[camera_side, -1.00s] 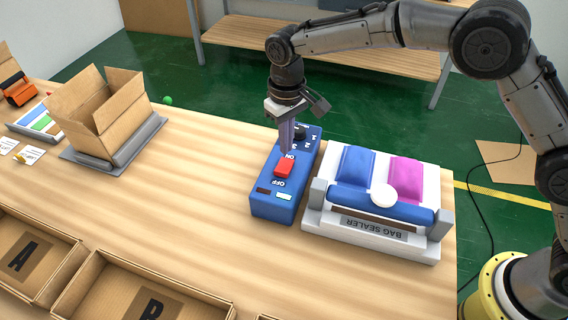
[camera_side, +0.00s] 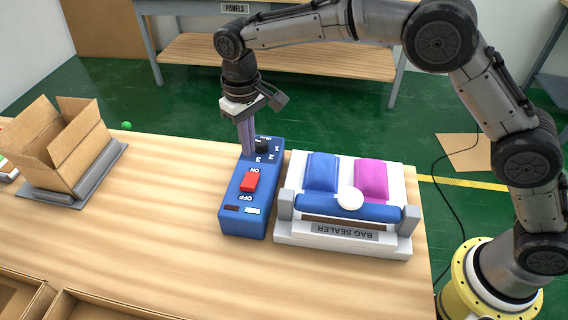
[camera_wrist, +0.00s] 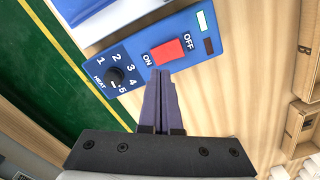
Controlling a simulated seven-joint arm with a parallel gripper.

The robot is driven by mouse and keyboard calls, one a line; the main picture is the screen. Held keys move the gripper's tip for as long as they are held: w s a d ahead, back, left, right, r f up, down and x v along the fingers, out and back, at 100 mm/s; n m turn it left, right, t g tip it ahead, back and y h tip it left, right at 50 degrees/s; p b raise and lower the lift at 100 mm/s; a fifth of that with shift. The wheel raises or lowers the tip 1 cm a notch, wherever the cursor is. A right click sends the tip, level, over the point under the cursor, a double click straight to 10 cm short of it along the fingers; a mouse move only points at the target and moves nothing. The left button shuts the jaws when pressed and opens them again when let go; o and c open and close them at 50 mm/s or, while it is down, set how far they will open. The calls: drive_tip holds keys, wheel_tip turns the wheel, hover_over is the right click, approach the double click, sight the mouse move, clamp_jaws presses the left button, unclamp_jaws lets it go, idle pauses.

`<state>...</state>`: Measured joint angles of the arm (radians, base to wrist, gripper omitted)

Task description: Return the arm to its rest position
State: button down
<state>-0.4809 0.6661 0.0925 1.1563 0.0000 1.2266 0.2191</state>
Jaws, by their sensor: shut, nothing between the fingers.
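My gripper (camera_side: 248,150) is shut and empty, its fingers pointing down at the blue control box (camera_side: 240,212). In the side view the fingertips overlap the box's left edge near the dial; whether they touch it I cannot tell. In the wrist view the closed fingertips (camera_wrist: 160,74) appear just beside the red ON/OFF switch (camera_wrist: 171,53). The black heat dial (camera_wrist: 114,75) sits to the left of the fingers there. The red switch also shows in the side view (camera_side: 250,181), with its ON side toward the dial.
A white bag sealer (camera_side: 345,240) with blue and magenta parts stands right of the control box. An open cardboard box (camera_side: 65,150) sits on a grey base (camera_side: 105,165) at the left. Cardboard trays (camera_side: 95,305) lie at the front. The wooden table (camera_side: 170,190) between them is clear.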

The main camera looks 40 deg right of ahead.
drive_tip(key=s+d+r+m+t, duration=0.1)
drive_tip(key=d+r, duration=0.3)
drive_tip(key=r, duration=0.3)
drive_tip(key=d+r+m+t, duration=0.1)
drive_tip(key=d+r, duration=0.4)
drive_tip(key=r, duration=0.1)
drive_tip(key=s+d+r+m+t, duration=0.1)
drive_tip(key=s+d+r+t, duration=0.1)
drive_tip(key=s+d+r, duration=0.8)
drive_tip(key=s+d+f+t, duration=0.1)
drive_tip(key=s+d+f, duration=0.15)
drive_tip(key=s, duration=0.45)
drive_tip(key=s+d+f+t, duration=0.1)
drive_tip(key=s+d, duration=0.2)
drive_tip(key=s, duration=0.3)
drive_tip(key=s+f, duration=0.8)
drive_tip(key=f, duration=0.1)
drive_tip(key=shift+d, duration=0.35)
